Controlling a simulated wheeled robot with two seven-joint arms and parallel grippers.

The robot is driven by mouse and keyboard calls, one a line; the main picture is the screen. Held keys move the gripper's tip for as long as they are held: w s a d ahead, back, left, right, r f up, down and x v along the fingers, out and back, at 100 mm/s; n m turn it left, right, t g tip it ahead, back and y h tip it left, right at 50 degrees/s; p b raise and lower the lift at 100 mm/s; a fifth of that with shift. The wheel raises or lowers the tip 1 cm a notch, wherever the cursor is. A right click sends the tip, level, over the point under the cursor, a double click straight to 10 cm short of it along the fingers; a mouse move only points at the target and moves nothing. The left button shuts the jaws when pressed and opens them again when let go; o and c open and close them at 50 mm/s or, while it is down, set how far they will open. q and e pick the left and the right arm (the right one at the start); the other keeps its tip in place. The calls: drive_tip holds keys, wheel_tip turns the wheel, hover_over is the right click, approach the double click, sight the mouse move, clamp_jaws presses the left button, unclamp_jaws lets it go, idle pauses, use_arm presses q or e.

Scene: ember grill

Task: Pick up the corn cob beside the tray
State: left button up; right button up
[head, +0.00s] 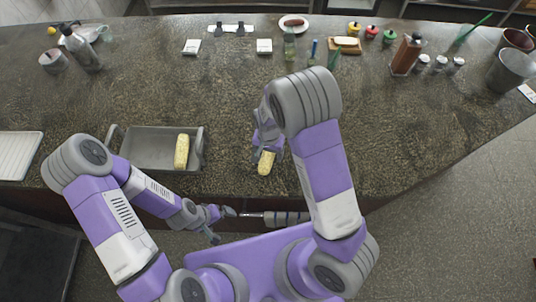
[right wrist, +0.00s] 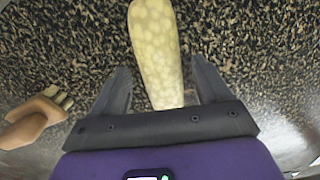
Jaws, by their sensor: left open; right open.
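A yellow corn cob (head: 266,163) lies on the dark stone counter to the right of the grey tray (head: 140,152). A second corn cob (head: 181,151) lies inside the tray at its right end. My right gripper (head: 268,146) is over the cob beside the tray and partly hides its far end. In the right wrist view that cob (right wrist: 155,45) runs between the two open fingers of the right gripper (right wrist: 160,75), with gaps visible on both sides. My left gripper (head: 224,224) is open and empty, near the counter's front edge, below and right of the tray.
A white board (head: 18,155) lies left of the tray. Bottles, small dishes and jars stand along the back, including a brown bottle (head: 406,54) and metal buckets (head: 508,70) at right. A tan object (right wrist: 35,120) shows at left in the wrist view. Counter right of my right arm is clear.

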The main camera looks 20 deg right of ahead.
drive_tip(key=shift+f, duration=0.75)
drive_tip(key=shift+w+r, duration=0.1)
drive_tip(key=c, duration=1.2)
